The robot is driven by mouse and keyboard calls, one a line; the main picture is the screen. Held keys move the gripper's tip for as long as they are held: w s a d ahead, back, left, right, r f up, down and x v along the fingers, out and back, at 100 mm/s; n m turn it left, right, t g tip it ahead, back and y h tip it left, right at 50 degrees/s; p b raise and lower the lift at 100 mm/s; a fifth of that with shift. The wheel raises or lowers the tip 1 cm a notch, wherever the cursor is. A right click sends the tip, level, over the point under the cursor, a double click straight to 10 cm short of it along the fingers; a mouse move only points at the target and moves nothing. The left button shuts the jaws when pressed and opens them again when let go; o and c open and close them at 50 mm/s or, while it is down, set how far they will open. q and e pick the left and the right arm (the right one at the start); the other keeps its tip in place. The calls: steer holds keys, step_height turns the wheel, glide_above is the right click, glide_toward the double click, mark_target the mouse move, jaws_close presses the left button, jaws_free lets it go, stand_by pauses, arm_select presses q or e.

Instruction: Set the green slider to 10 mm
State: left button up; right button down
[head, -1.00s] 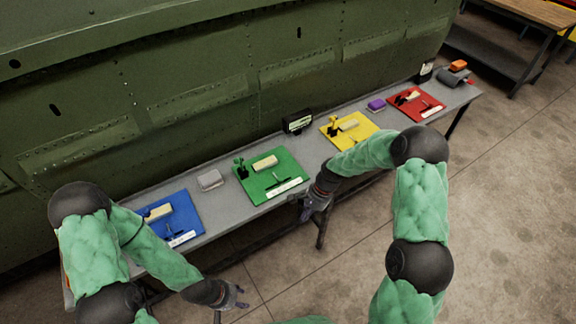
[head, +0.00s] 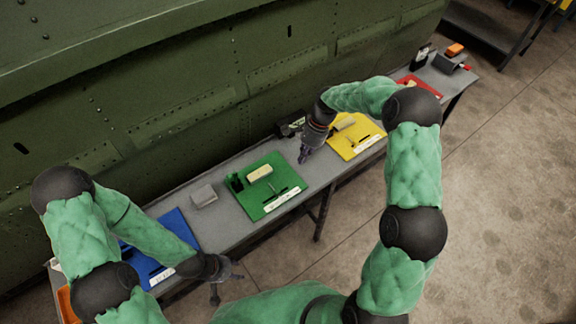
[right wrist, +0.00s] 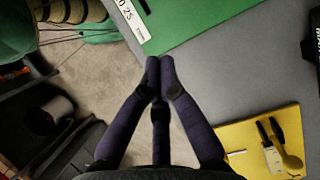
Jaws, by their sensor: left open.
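The green board (head: 284,185) lies on the grey bench in the head view. It carries a cream block (head: 260,173), a dark upright piece (head: 236,183), a thin dark slider slot (head: 271,191) and a white scale strip (head: 282,204). The slider's setting is too small to read. My right gripper (head: 303,158) hangs above the bench, right of the green board, with its fingertips together and empty. In the right wrist view, the green board (right wrist: 205,18) and its scale strip (right wrist: 132,18) lie beyond the fingertips (right wrist: 160,64). My left gripper (head: 237,270) is open and empty beyond the bench's front edge.
A blue board (head: 176,224) lies to the left, partly behind my left arm. A grey block (head: 203,195) sits between the blue and green boards. A yellow board (head: 368,140) and a red board (head: 430,84) lie to the right. A black box (head: 291,124) stands behind my right gripper.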

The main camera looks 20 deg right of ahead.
mark_target(271, 198)
steer(key=x, duration=1)
steer(key=shift+s+b, duration=0.25)
steer(key=shift+b, duration=0.1)
steer(key=a, duration=0.2)
steer(key=s+a, duration=0.1)
steer(key=shift+r, duration=0.25)
steer(key=shift+s+a, duration=0.15)
steer(key=shift+a, duration=0.1)
steer(key=a, duration=0.1)
steer(key=s+a, duration=0.1)
steer(key=a, duration=0.1)
steer(key=a+p, duration=0.1)
steer(key=a, duration=0.1)
steer(key=shift+s, duration=0.35)
steer(key=shift+d, duration=0.1)
